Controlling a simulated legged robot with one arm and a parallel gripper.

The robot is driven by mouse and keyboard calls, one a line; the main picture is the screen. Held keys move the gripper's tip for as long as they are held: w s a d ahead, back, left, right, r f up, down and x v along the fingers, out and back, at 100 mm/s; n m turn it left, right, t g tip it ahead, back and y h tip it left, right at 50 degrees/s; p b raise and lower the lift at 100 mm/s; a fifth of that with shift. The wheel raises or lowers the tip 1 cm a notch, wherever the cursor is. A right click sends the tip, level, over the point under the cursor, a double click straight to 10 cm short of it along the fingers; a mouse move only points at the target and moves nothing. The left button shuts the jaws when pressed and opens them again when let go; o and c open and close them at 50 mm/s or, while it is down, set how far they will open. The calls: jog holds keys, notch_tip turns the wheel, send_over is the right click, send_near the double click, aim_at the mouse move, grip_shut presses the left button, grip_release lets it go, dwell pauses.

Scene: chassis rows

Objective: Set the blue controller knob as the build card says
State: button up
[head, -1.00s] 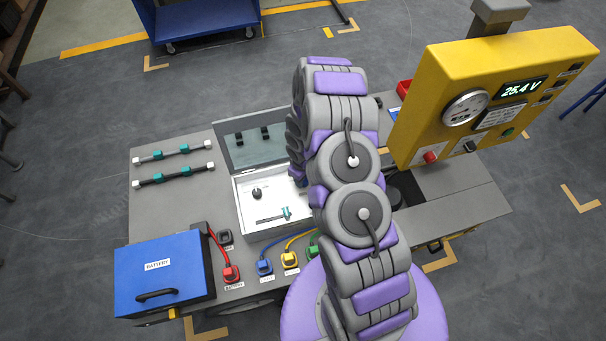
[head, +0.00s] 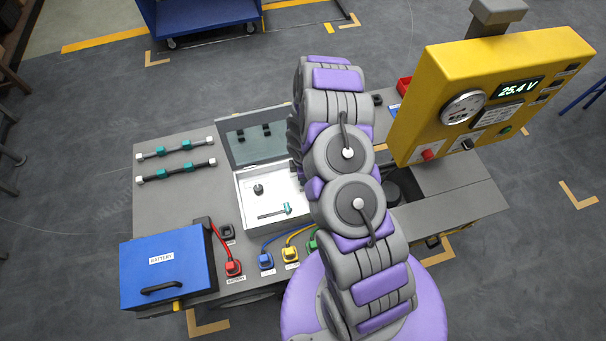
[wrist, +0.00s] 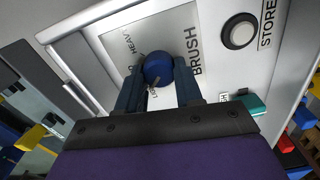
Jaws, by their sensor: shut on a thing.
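The blue controller knob (wrist: 157,68) sits on a metal plate (wrist: 188,30) inside the white controller box, in the wrist view. Printed words "HEAVY" and "BRUSH" show around it; other lettering by the knob is partly covered. My gripper (wrist: 160,85) is around the knob, with a dark finger on each side, shut on it. In the head view my arm hides the gripper and the knob. The open white box (head: 243,190) shows left of my arm. The build card cannot be made out in these frames.
A black knob (wrist: 240,33) labelled "STORE" and a teal part (wrist: 250,104) are beside the plate. A blue battery box (head: 168,262) stands at the bench's front left. A yellow meter panel (head: 412,130) reading 25.4 V stands right of my arm.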

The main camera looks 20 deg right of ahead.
jog(key=shift+w+n, duration=0.1)
jog(key=shift+n, duration=0.5)
jog(key=o, duration=1)
jog(key=shift+o, duration=0.2)
jog(key=shift+r, duration=0.1)
notch_tip(320, 180, up, 17)
jog(key=p, duration=0.2)
dwell(0.4)
